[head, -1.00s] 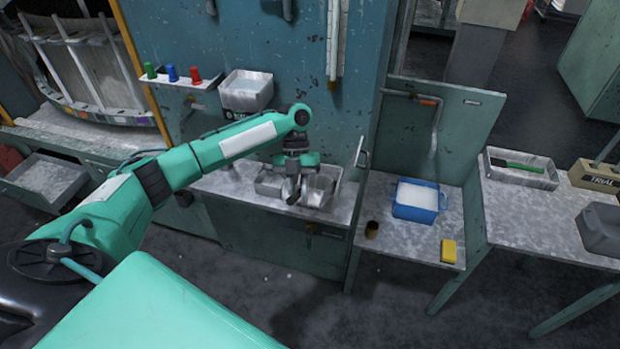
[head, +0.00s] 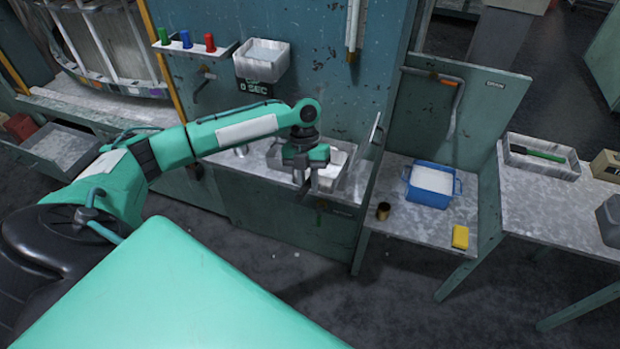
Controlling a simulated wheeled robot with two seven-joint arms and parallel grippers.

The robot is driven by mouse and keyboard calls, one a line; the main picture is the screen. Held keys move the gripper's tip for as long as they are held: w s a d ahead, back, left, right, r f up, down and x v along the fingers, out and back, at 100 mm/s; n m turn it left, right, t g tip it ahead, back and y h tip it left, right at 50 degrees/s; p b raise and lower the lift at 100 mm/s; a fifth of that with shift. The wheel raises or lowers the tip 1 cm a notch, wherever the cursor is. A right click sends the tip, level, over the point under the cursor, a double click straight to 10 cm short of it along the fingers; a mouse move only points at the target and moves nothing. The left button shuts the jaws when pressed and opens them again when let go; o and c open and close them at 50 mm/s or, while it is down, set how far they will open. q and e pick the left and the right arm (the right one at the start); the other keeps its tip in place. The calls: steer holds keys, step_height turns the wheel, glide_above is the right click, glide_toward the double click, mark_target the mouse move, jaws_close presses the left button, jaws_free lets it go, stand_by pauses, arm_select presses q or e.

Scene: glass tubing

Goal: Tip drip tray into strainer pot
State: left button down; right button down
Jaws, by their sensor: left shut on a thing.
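A shallow grey metal tray (head: 344,172), which looks like the drip tray, is at the front of the workbench recess. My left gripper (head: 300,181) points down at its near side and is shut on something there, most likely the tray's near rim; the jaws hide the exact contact. The tray looks level. A blue pot (head: 425,198) with side handles and a pale top, which may be the strainer pot, stands on the lower table to the right, apart from the gripper. My right gripper is not in view.
A brown cup (head: 383,211) and a yellow block (head: 460,237) stand near the blue pot. An upright panel (head: 500,105) rises behind that table. A tray with a green-handled tool (head: 540,155) lies on the right table. A wall box (head: 262,64) hangs above the recess.

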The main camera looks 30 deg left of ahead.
arm_select(q)
steer(key=shift+s+d+f+t+b, duration=0.15)
steer(key=shift+f+t+b, duration=0.1)
steer(key=shift+f+b, duration=0.25)
steer(key=shift+s+a+f+t+b, duration=0.15)
steer(key=shift+f+t+b, duration=0.15)
steer(key=shift+f, duration=0.2)
step_height(320, 180, down, 5)
steer(key=t+y+b, duration=0.1)
steer(key=t+b, duration=0.2)
steer(key=b, duration=0.6)
steer(key=p+v, duration=0.3)
steer(key=d+p+v, duration=0.1)
steer(key=p+v, duration=0.2)
steer(key=p, duration=0.1)
steer(key=d+p+v, duration=0.1)
steer(key=p+v, duration=0.2)
steer(key=shift+r, duration=0.25)
steer(key=shift+f, duration=0.1)
